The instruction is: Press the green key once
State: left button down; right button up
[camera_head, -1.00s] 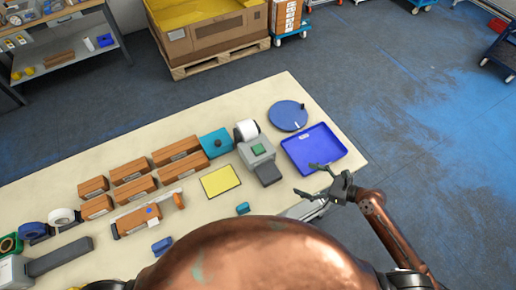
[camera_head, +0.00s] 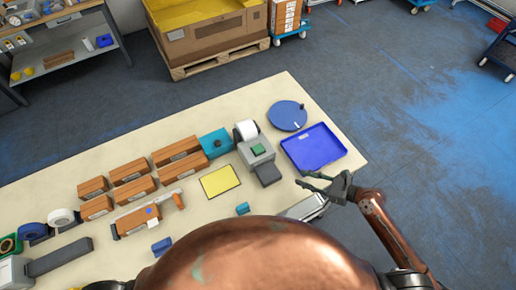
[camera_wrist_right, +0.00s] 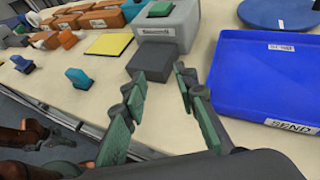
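The green key (camera_head: 259,150) is on top of a grey machine (camera_head: 254,160) on the table. In the right wrist view the green key (camera_wrist_right: 160,9) shows at the upper edge, above a white label on the machine's front. My right gripper (camera_head: 306,180) is to the right and nearer than the machine, by the blue tray's front edge. In the right wrist view its two fingers (camera_wrist_right: 162,80) are apart with nothing between them. The gripper is clear of the key. My left gripper is not in view.
A blue tray (camera_head: 325,164) labelled SEND lies right of the machine. A blue disc (camera_head: 288,116) is behind it. A yellow mat (camera_head: 220,181), several brown boxes (camera_head: 130,171) and a small teal item (camera_head: 242,209) are to the left.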

grip_shut()
dwell(1.3)
